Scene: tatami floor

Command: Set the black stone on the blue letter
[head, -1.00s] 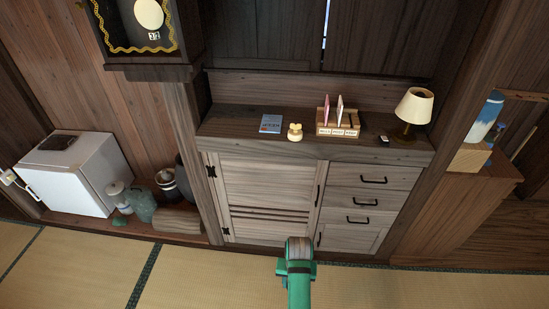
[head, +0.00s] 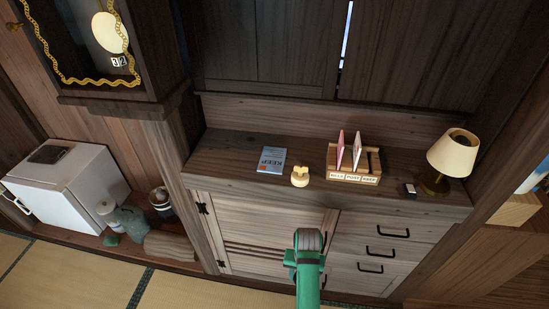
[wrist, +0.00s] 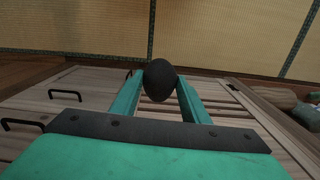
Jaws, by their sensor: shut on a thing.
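The blue letter (head: 271,160) lies flat on the cabinet top, left of centre, with white print reading "KEEP". The black stone (wrist: 160,80) is dark, smooth and rounded. In the wrist view my gripper (wrist: 159,88) is shut on the stone, one green finger on each side. The stone is in the air in front of the cabinet, apart from the letter. In the head view my green arm (head: 308,265) is before the cabinet front, below the top; the fingers and stone cannot be made out there.
On the cabinet top (head: 230,147) are a small cream object (head: 300,176) right of the letter, a wooden letter rack (head: 353,176) with upright cards, a small dark-and-white item (head: 409,189) and a lamp (head: 452,154). The top's left end is clear. A wall clock (head: 105,60) hangs upper left.

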